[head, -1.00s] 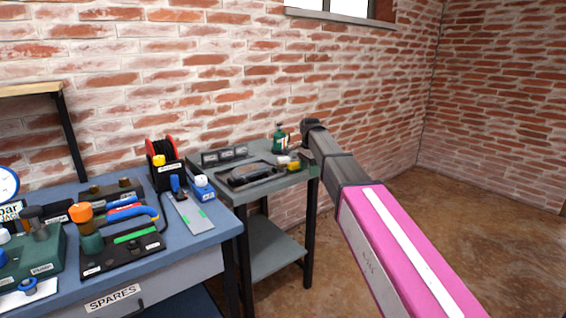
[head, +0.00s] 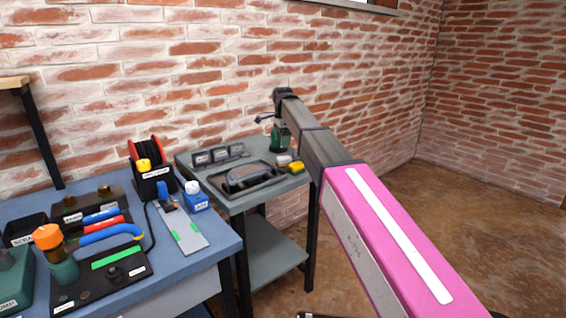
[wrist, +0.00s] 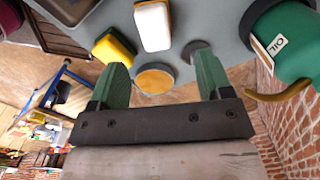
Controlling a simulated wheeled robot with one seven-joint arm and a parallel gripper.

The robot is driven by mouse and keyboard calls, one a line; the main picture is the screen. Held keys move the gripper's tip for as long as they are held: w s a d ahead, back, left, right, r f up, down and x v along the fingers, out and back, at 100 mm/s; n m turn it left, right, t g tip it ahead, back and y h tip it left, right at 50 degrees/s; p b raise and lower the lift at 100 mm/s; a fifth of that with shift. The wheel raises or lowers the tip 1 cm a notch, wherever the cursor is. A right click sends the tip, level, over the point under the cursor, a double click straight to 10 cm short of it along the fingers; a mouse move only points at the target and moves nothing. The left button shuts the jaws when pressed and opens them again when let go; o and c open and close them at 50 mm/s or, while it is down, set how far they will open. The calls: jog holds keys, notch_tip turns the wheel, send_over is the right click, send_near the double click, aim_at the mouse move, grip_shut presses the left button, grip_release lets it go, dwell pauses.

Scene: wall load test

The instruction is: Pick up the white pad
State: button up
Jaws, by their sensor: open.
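The white pad (wrist: 153,26) lies on the grey side table, near the top middle of the wrist view. It is a white block with an orange-brown edge. In the head view it is a small pale shape (head: 284,160) near the table's right end. My gripper (wrist: 160,63) is open and empty, its two green fingers apart. The pad lies beyond the fingertips and not between the fingers. In the head view my arm reaches over the table and the fingers cannot be made out clearly.
A yellow sponge (wrist: 115,52) lies left of the pad. A round yellow-faced disc (wrist: 155,79) shows between the fingers, and a grey disc (wrist: 196,50) near the right finger. A green oil can (wrist: 285,38) stands at right. A dark tray (head: 246,179) lies on the table.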

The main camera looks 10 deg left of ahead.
aim_at(284, 157)
notch_tip(284, 157, down, 3)
jog(key=shift+f, duration=0.1)
jog(key=shift+s+d+f, duration=0.1)
jog(key=shift+s+f, duration=0.1)
jog(key=shift+f, duration=1.1)
jog(key=shift+s+d+f, duration=0.1)
jog(key=shift+s+f, duration=0.05)
jog(key=shift+f, duration=1.15)
jog(key=c, duration=1.1)
jog(key=shift+r, duration=0.1)
jog(key=shift+r, duration=0.5)
notch_tip(284, 157, up, 3)
jog(key=shift+f, duration=0.15)
jog(key=s+a+r, duration=0.2)
jog(key=s, duration=0.1)
jog(key=s+a+r, duration=0.2)
jog(key=s, duration=0.1)
jog(key=s+a+r, duration=0.2)
jog(key=s+r, duration=0.1)
jog(key=shift+s+a+r, duration=0.1)
jog(key=shift+s+a, duration=0.1)
jog(key=shift+s, duration=0.15)
